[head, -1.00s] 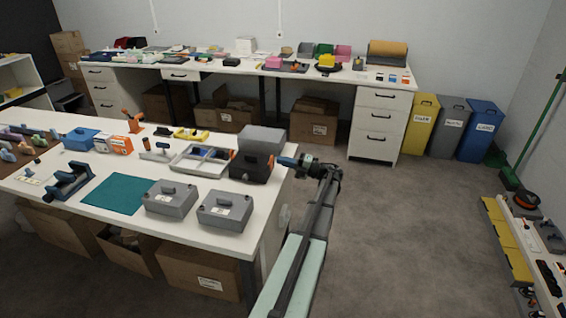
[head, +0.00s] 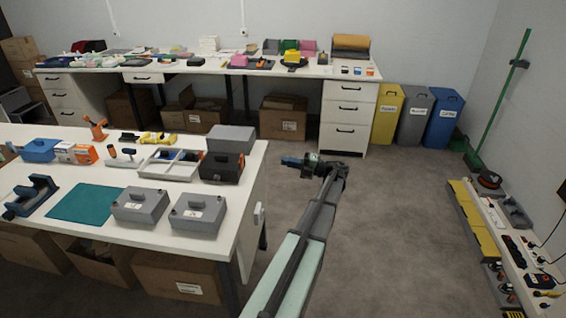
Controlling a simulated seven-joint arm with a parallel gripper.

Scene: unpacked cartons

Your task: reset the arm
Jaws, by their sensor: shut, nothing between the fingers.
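My gripper (head: 290,161) is at the end of my outstretched arm in the head view. My arm reaches up from the bottom of the picture and bends at the wrist.
Yellow, grey and blue bins (head: 387,107) (head: 415,114) (head: 444,117) stand at the back. The grey floor (head: 395,215) right of my arm is clear.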

